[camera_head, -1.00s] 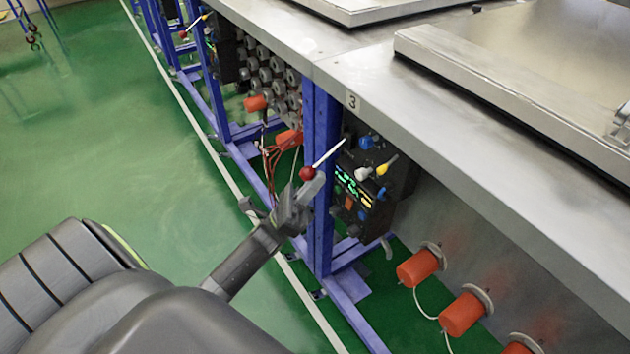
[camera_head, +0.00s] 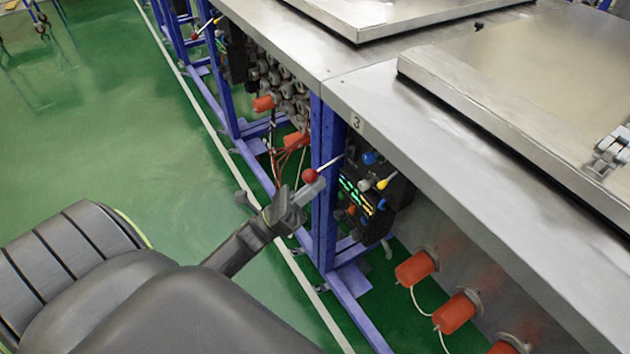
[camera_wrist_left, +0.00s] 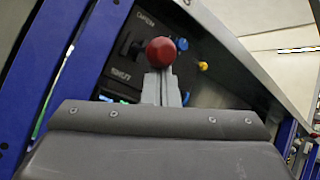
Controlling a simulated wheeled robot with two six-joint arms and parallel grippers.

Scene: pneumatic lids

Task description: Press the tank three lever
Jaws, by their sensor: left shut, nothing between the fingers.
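The tank three lever is a pale rod (camera_head: 328,165) with a red ball knob (camera_head: 310,175). It sticks out to the left from the dark control box (camera_head: 370,195) under the tabletop marked 3 (camera_head: 357,122). My left gripper (camera_head: 313,190) is shut and empty, its fingertips just below the knob. In the left wrist view the red knob (camera_wrist_left: 161,52) sits in front of the tips of the closed fingers (camera_wrist_left: 162,88) and covers them. The tips look against the knob or very close to it; contact is hard to tell. My right gripper is not in view.
A blue frame post (camera_head: 325,190) stands beside the gripper and lever. The steel tank top (camera_head: 440,140) overhangs the box. Orange-red cylinders (camera_head: 415,267) line the tank's side. Another red-knobbed lever (camera_head: 195,36) is farther back. Green floor (camera_head: 130,130) is open at left.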

